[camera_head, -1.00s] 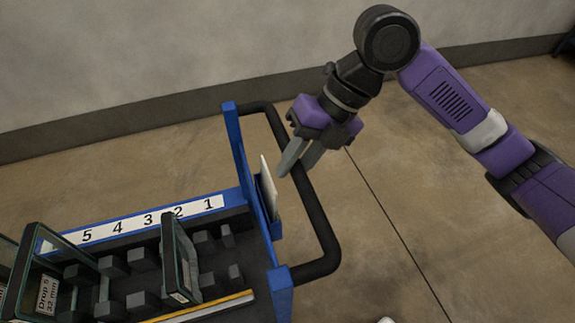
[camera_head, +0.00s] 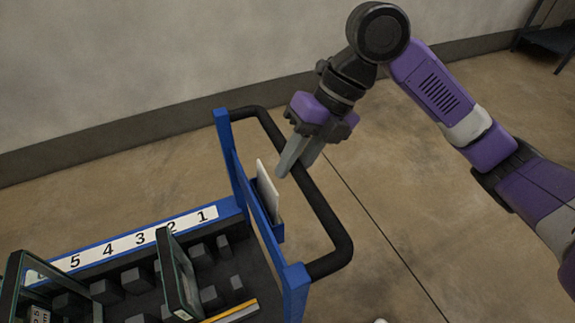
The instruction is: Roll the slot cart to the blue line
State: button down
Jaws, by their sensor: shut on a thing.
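The slot cart has a blue frame (camera_head: 295,282) and a dark slotted bed, with a white strip (camera_head: 138,239) numbered along its far edge. Its black push handle (camera_head: 327,218) loops out on the right side. My gripper (camera_head: 296,168) is at the handle's upper part, its grey fingers pointing down and shut on the bar. The fingers hide part of the bar. A glass pane in a dark frame (camera_head: 178,272) stands tilted in the slots near number 2. Another framed pane (camera_head: 45,285) stands at the left. No blue line shows on the floor.
A white card (camera_head: 267,190) sits in a blue holder on the cart's handle end. A grey wall (camera_head: 130,60) with a dark baseboard runs behind. Bare concrete floor (camera_head: 430,220) with a thin dark seam lies to the right. A dark-legged table (camera_head: 552,42) stands at the top right.

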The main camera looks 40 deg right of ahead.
jog(key=d, duration=0.1)
jog(key=s+d+b, duration=0.1)
jog(key=d, duration=0.3)
jog(key=shift+s+b, duration=0.3)
jog(key=shift+s, duration=0.1)
dwell(0.4)
jog(key=c, duration=1)
grip_release()
jog(key=p+v, duration=0.5)
jog(key=v, duration=0.5)
